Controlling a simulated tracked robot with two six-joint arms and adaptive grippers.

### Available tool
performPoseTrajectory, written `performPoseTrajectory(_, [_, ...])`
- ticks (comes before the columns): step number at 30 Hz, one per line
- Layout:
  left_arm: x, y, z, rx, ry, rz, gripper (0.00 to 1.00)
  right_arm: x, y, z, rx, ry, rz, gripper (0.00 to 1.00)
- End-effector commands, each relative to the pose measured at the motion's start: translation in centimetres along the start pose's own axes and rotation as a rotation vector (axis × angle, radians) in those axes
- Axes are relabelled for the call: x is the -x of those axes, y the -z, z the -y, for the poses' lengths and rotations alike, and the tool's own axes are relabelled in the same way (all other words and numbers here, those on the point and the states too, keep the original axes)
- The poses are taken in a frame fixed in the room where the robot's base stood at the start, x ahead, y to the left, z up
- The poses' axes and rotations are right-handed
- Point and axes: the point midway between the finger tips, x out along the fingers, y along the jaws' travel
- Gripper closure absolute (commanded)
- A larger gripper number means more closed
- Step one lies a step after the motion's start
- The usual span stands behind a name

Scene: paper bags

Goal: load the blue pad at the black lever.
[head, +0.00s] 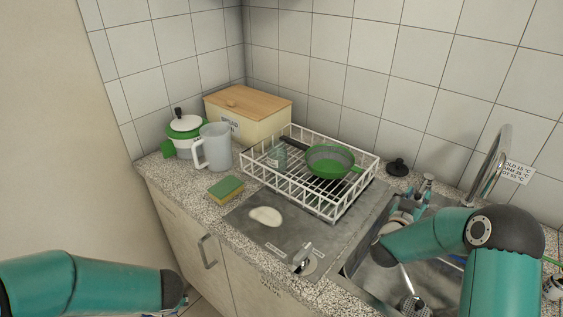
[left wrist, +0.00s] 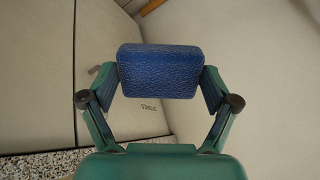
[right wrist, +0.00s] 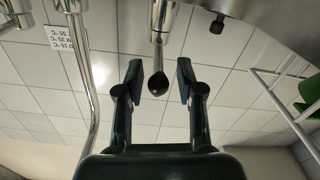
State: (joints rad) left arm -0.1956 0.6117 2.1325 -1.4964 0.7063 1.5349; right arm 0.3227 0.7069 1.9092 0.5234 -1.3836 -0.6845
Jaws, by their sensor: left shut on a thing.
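My left gripper (left wrist: 161,85) is shut on the blue pad, a rounded textured block (left wrist: 158,68) held between its fingertips in the left wrist view. The pad is not visible in the head view, where only my left arm shows at lower left. My right gripper (right wrist: 157,84) is open, its fingers on either side of the black lever tip (right wrist: 158,88), with gaps to both fingers. The lever hangs from a chrome fitting (right wrist: 162,18) in that upside-down view. In the head view my right gripper (head: 408,207) is over the sink, partly hidden by my forearm.
A white dish rack (head: 334,212) holds a green pan (head: 330,160). A green-yellow sponge (head: 226,189), grey jug (head: 217,147), green-white pot (head: 184,136) and bread bin (head: 247,116) stand left. A chrome spout (head: 497,160) and black plug (head: 398,167) stand behind the sink.

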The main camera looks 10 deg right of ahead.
Motion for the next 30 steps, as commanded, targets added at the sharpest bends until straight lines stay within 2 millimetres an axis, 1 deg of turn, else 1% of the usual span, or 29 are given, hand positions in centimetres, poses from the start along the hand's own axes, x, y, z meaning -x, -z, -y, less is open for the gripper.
performPoseTrajectory(1, [0.4, 0.2, 0.2, 0.001, 0.000, 0.000, 0.40, -1.0, 0.2, -0.1, 0.000, -0.002, 0.000, 0.63])
performPoseTrajectory(3, [0.6, 0.3, 0.3, 0.001, 0.001, 0.000, 0.40, -2.1, 0.2, -0.1, 0.002, -0.001, 0.000, 0.63])
performPoseTrajectory(6, [0.8, 0.3, 0.4, 0.002, 0.001, 0.001, 0.40, -3.4, 0.1, 0.1, 0.001, 0.000, 0.000, 0.63])
performPoseTrajectory(9, [1.0, 0.4, 0.4, 0.002, 0.001, 0.001, 0.40, -4.2, 0.1, 0.1, 0.001, 0.001, 0.000, 0.63])
performPoseTrajectory(13, [1.0, 0.4, 0.4, 0.002, 0.001, 0.001, 0.40, -4.7, 0.0, 0.1, 0.001, 0.002, 0.000, 0.63])
performPoseTrajectory(20, [1.0, 0.4, 0.5, 0.003, 0.001, 0.001, 0.40, -4.7, 0.0, 0.2, 0.001, 0.003, 0.000, 0.63])
performPoseTrajectory(21, [1.0, 0.4, 0.5, 0.003, 0.001, 0.001, 0.40, -4.7, 0.0, 0.2, 0.001, 0.003, 0.000, 0.66])
performPoseTrajectory(23, [1.0, 0.4, 0.5, 0.003, 0.001, 0.001, 0.40, -4.7, 0.0, 0.2, 0.001, 0.003, 0.000, 0.76])
performPoseTrajectory(27, [1.0, 0.4, 0.5, 0.003, 0.001, 0.001, 0.40, -4.7, 0.0, 0.2, 0.001, 0.003, 0.000, 0.99])
performPoseTrajectory(30, [1.0, 0.4, 0.5, 0.003, 0.001, 0.001, 0.40, -4.7, 0.0, 0.2, 0.001, 0.003, -0.001, 1.00])
